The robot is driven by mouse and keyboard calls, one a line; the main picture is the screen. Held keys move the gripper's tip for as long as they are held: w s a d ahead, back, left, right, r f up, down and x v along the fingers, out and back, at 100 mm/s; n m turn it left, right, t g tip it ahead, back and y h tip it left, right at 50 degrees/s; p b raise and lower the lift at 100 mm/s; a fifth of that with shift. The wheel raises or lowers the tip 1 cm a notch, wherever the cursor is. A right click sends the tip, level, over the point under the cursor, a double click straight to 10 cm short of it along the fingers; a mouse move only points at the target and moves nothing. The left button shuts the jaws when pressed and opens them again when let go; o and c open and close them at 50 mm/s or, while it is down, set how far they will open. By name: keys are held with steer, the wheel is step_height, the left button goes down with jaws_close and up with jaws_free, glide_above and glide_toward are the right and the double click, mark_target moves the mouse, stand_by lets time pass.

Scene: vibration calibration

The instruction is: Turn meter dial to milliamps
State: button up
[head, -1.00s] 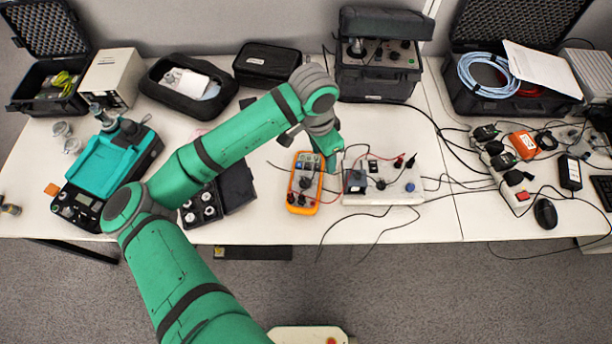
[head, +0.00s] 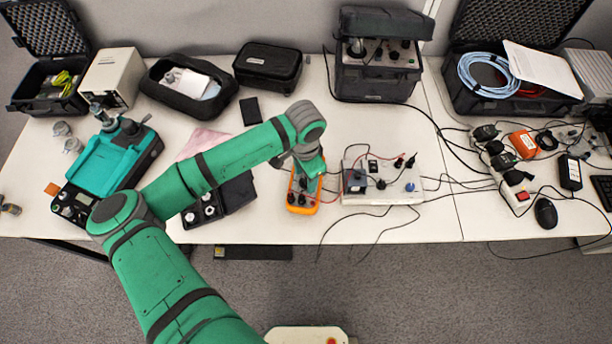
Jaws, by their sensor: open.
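The meter (head: 301,208) is a handheld unit with an orange rim, lying on the white table in the middle of the head view. My gripper (head: 309,174) is over its upper part, coming from above. The gripper and wrist hide the meter's upper part. The dial is too small and too covered to read its setting. The gripper is open, with nothing seen in it. I cannot tell whether its fingertips touch the meter.
A white panel box (head: 383,182) with knobs, a blue button and leads stands just right of the meter. An open black case (head: 238,190) with round parts is to its left. Loose cables (head: 345,235) hang over the front table edge.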

steer(key=shift+d+f, duration=0.1)
steer(key=shift+f, duration=0.15)
steer(key=c, duration=1.1)
steer(key=shift+o, duration=0.2)
steer(key=shift+w, duration=0.1)
steer(key=shift+w, duration=0.1)
steer(key=shift+d, duration=0.2)
steer(key=shift+s+a+m, duration=0.25)
steer(key=shift+a+m, duration=0.05)
steer(key=shift+a, duration=0.1)
